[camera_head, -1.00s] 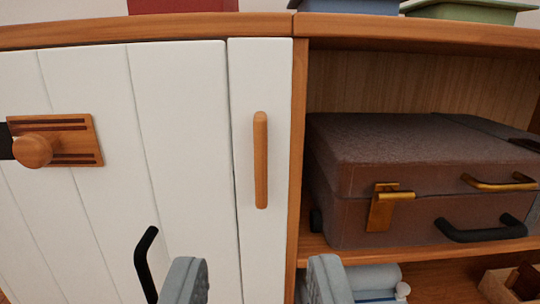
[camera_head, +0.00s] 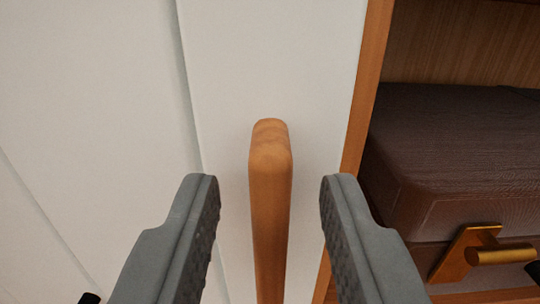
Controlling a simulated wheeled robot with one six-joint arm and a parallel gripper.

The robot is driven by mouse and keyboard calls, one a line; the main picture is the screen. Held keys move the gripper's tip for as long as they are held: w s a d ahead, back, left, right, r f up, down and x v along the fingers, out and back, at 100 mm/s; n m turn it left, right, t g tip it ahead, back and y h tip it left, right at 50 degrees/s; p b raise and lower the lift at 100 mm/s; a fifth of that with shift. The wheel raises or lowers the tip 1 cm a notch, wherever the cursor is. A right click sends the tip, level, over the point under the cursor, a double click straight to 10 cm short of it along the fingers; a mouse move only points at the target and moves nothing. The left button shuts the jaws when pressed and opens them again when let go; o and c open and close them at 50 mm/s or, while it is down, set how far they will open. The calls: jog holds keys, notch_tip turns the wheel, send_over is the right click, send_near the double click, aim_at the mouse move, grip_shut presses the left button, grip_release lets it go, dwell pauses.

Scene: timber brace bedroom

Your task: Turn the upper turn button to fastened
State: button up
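The turn button (camera_head: 270,205) is a long, round-ended wooden bar on the narrow white strip (camera_head: 270,60) beside the door (camera_head: 90,120). It stands upright, in line with the strip and clear of the door's edge seam. Its lower end runs out of the bottom of the picture. My gripper (camera_head: 270,190) is open, with one grey finger to the left of the bar and one to the right. Gaps show between both fingers and the bar, and I see no contact. The bar's pivot is not visible.
A wooden cabinet upright (camera_head: 362,130) stands close to the right of the strip. Beyond it, a brown suitcase (camera_head: 450,150) with a brass latch (camera_head: 468,250) lies in an open compartment. The white door face left of the bar is flat and bare here.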

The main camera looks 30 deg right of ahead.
jog(key=shift+w+d, duration=0.2)
jog(key=shift+w, duration=0.05)
jog(key=shift+c, duration=0.4)
grip_shut()
